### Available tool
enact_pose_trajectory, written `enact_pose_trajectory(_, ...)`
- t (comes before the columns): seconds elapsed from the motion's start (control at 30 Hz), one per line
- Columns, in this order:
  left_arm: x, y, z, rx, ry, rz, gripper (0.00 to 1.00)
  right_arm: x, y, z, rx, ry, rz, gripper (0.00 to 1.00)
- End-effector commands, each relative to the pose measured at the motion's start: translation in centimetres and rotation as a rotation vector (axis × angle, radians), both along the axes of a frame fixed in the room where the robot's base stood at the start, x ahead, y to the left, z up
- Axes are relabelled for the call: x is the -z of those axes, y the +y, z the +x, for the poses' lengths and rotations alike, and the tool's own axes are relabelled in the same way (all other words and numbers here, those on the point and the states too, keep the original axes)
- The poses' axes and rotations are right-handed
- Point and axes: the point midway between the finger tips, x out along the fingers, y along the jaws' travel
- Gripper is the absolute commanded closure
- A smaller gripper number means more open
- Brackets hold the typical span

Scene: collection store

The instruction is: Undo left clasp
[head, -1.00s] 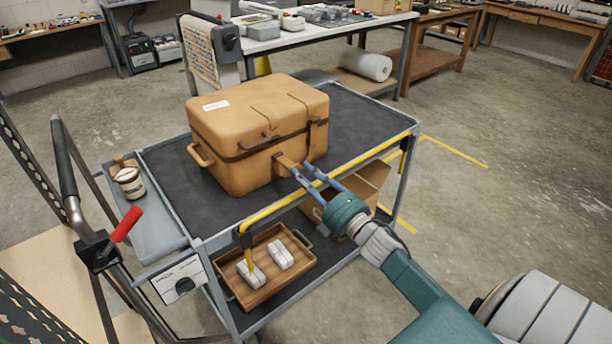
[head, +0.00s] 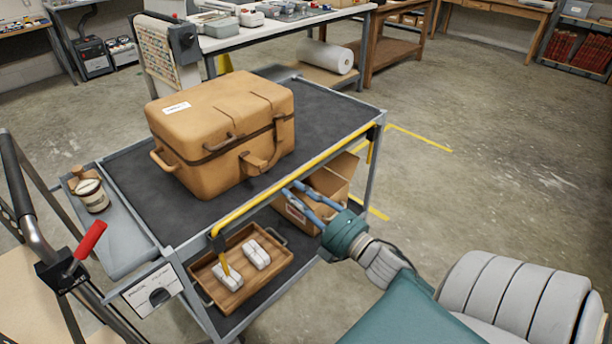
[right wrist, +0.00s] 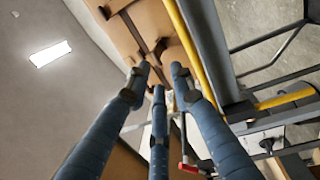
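The tan case (head: 205,130) stands closed on the cart's dark top, with a white label on its lid. Its brown front handle (head: 262,163) hangs on the near side. A dark strap-like piece, seemingly the left clasp (head: 231,137), shows at the lid seam; whether it is fastened I cannot tell. My right gripper (head: 290,191) is off the case, beyond the cart's yellow front rail, its blue fingers spread and empty. In the right wrist view the fingers (right wrist: 158,82) point toward the case (right wrist: 160,22), apart from it. My left gripper is not in view.
The yellow rail (head: 300,175) runs along the cart's near edge. A wooden tray (head: 212,284) with white blocks and an open cardboard box (head: 328,185) are on the lower shelf. A jar (head: 93,196) stands on the left side shelf. The floor right of the cart is clear.

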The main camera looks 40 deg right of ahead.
Motion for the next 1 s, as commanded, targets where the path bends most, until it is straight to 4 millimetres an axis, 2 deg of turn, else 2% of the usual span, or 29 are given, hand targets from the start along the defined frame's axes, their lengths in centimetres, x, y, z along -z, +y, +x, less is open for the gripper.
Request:
enact_pose_trajectory(0.1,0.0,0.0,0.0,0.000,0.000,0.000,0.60,-0.1,-0.2,-1.9,0.002,-0.004,0.000,0.77)
enact_pose_trajectory(0.3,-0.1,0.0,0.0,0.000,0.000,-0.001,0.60,-0.3,-0.4,-3.2,0.001,-0.012,-0.001,0.77)
enact_pose_trajectory(0.87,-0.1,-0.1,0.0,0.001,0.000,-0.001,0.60,-0.4,-0.4,-3.3,0.000,-0.014,0.000,0.77)
enact_pose_trajectory(0.97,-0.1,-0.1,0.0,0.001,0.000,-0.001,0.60,0.7,-0.7,-3.2,0.011,0.008,0.024,0.77)
enact_pose_trajectory(1.0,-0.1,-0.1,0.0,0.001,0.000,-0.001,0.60,1.9,-0.9,-3.2,0.021,0.028,0.049,0.77)
